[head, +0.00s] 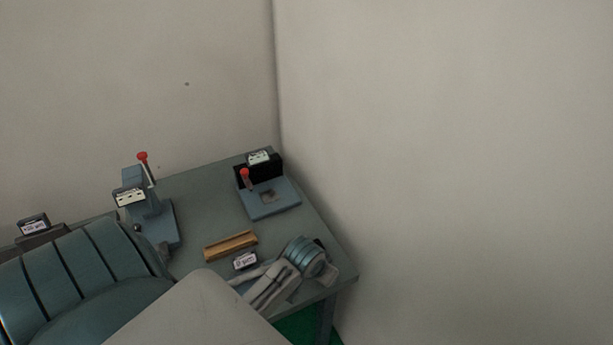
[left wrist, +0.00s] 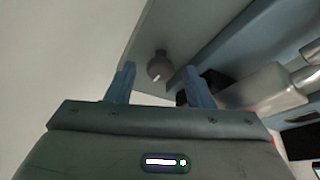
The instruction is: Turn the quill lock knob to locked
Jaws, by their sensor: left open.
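A small round grey knob (left wrist: 160,66) with a pale mark shows in the left wrist view, on a grey-blue surface. It appears between and beyond the fingertips of my left gripper (left wrist: 158,69). The two blue fingers are apart and nothing is gripped; a gap to the knob seems to remain, but its depth is hard to judge. In the head view I cannot make out my left fingers or this knob with certainty. My right gripper is in neither view.
The grey-green table (head: 205,195) stands in a wall corner. It holds a red-knobbed lever device (head: 163,222) at left, another red-knobbed fixture (head: 273,200) at the back right, and a wooden block (head: 230,245). A small label block (head: 245,260) lies near the front.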

